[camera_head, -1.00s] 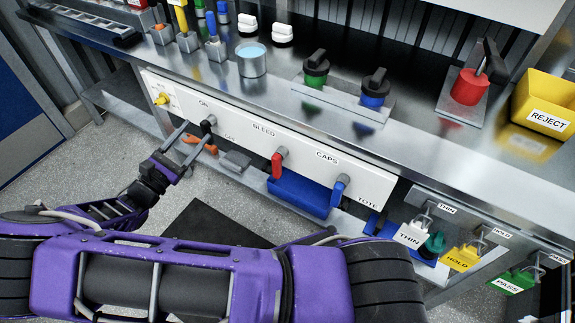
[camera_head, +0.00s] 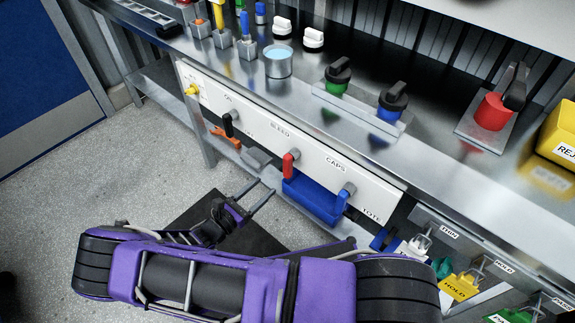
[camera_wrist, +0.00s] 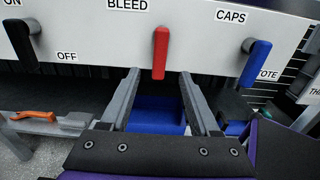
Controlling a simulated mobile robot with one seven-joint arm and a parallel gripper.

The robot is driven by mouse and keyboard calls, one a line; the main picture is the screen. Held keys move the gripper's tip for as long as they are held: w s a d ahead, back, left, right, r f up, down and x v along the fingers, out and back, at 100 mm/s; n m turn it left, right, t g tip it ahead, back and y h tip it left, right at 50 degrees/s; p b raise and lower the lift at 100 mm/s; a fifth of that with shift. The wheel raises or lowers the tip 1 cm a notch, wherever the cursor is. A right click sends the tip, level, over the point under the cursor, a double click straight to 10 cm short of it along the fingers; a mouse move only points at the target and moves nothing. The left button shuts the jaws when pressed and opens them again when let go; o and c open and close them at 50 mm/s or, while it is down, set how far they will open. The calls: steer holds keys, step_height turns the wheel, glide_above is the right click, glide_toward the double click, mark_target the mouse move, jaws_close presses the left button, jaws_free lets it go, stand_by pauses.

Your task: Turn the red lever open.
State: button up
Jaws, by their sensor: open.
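The red lever (camera_head: 288,165) is on the white front panel (camera_head: 256,128) under the BLEED label, and its handle hangs straight down. In the wrist view the red lever (camera_wrist: 160,52) is at top centre, just beyond and between my fingertips. My gripper (camera_head: 262,190) is open and empty, in front of and below the panel. In the wrist view my gripper (camera_wrist: 160,75) has its two fingers spread, pointing at the lever. I see no contact between the fingers and the lever.
A black lever (camera_head: 228,124) is left of the red one and a blue lever (camera_head: 344,196) is right of it, under CAPS. A blue bin (camera_head: 313,198) sits below the panel. An orange-handled tool (camera_wrist: 35,115) lies on the lower shelf.

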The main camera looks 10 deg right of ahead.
mark_target(285, 168)
steer(key=x, duration=1.2)
steer(key=shift+p, duration=0.35)
steer(key=shift+a, duration=0.1)
jaws_close()
stand_by(0.6)
